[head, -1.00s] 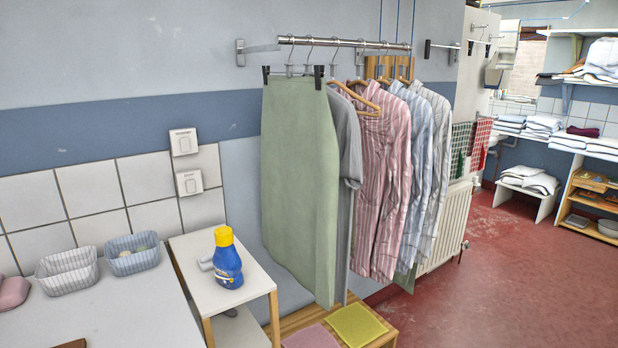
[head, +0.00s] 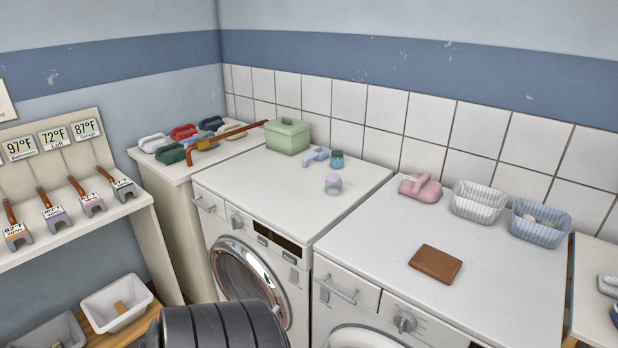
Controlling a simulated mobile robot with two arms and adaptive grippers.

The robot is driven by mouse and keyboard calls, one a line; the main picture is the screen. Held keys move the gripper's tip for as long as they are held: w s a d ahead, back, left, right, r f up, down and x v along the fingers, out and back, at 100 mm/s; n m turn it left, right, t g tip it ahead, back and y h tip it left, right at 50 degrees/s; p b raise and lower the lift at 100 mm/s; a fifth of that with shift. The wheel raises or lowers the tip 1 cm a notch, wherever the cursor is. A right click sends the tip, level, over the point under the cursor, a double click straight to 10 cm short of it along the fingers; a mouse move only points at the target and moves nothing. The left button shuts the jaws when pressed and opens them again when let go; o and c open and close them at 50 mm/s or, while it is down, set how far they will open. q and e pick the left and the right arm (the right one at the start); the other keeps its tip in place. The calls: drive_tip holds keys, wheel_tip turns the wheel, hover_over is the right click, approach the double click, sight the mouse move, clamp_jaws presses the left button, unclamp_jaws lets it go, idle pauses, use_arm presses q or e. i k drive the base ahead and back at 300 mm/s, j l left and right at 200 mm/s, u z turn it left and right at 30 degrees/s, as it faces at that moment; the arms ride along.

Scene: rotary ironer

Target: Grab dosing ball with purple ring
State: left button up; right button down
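A small pale dosing ball with a purple ring (head: 333,184) stands on top of the left washing machine (head: 265,195), right of the middle of its top. A similar small dosing ball with teal and dark blue colouring (head: 337,160) stands just behind it. A light blue scoop-like item (head: 315,156) lies left of the teal one. Neither of my grippers shows in the head view.
A green lidded box (head: 287,137) stands at the back left of the same machine top. The right machine top (head: 385,225) holds a pink iron-like item (head: 421,188), a brown wallet-like item (head: 435,263) and two baskets (head: 478,203). The front of the left machine top is clear.

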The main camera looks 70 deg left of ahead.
sight(333, 183)
drive_tip(key=u, duration=0.45)
drive_tip(key=j+u, duration=0.15)
drive_tip(key=u, duration=0.8)
drive_tip(key=j+u, duration=0.1)
drive_tip(key=u, duration=0.35)
drive_tip(key=i+l+z, duration=0.25)
drive_tip(key=z, duration=0.15)
drive_tip(key=i+l+z, duration=0.25)
drive_tip(key=z, duration=0.15)
drive_tip(key=l, duration=0.05)
